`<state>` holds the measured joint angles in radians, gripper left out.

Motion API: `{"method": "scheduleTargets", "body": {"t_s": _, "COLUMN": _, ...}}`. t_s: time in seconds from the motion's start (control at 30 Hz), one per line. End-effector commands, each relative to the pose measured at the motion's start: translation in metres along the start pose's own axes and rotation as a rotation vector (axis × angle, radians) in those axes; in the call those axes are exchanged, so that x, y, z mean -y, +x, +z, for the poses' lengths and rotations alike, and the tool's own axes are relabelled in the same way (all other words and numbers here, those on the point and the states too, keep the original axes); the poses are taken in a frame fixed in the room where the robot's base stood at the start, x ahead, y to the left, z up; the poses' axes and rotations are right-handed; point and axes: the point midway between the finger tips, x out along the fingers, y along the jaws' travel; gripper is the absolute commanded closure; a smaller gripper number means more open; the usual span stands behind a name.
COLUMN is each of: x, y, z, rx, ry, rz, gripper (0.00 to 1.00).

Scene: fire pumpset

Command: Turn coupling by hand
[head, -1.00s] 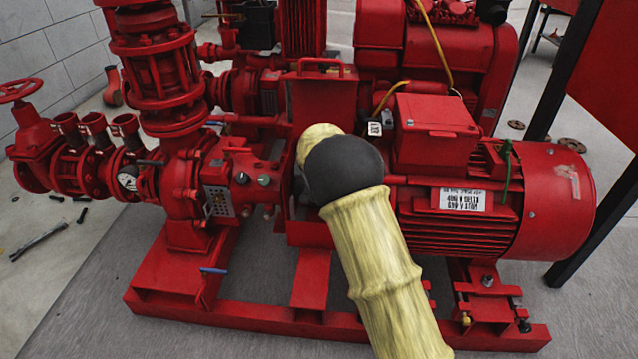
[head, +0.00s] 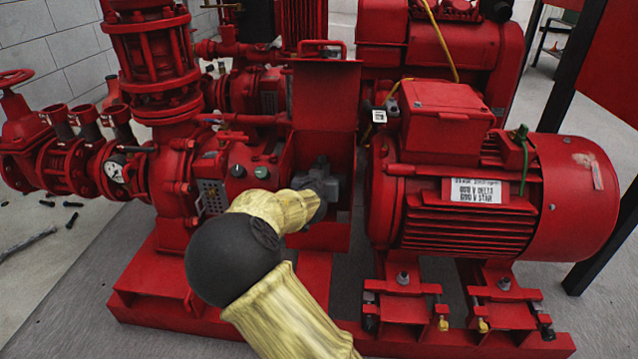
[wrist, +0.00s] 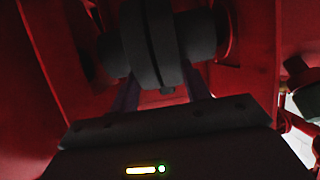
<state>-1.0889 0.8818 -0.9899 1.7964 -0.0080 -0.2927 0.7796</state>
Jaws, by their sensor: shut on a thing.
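The coupling (wrist: 157,45) is a dark grey, ribbed round piece on a shaft, at the top middle of the wrist view. My gripper (wrist: 160,88) has one finger on either side of its lower part and is shut on it. In the head view my gripper (head: 319,186) is inside the red guard box (head: 326,95) between pump and motor. That box stands open at the front. My wrist and gripper mostly hide the coupling there, and I cannot clearly separate the two grey shapes.
The red motor (head: 470,190) stands right of the box, and the pump with its control panel (head: 212,195) stands left. The red base frame (head: 180,315) runs below. Red walls lie close around my gripper. Loose bolts (head: 72,220) lie on the left floor.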

Motion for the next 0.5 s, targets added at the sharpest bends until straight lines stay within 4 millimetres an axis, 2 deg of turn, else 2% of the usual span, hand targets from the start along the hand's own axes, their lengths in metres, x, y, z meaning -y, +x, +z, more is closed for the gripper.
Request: {"method": "scheduleTargets", "body": {"t_s": 0.5, "x": -0.002, "y": -0.003, "z": 0.019, "rx": -0.254, "ry": -0.004, "rz": 0.006, "gripper": 0.76}}
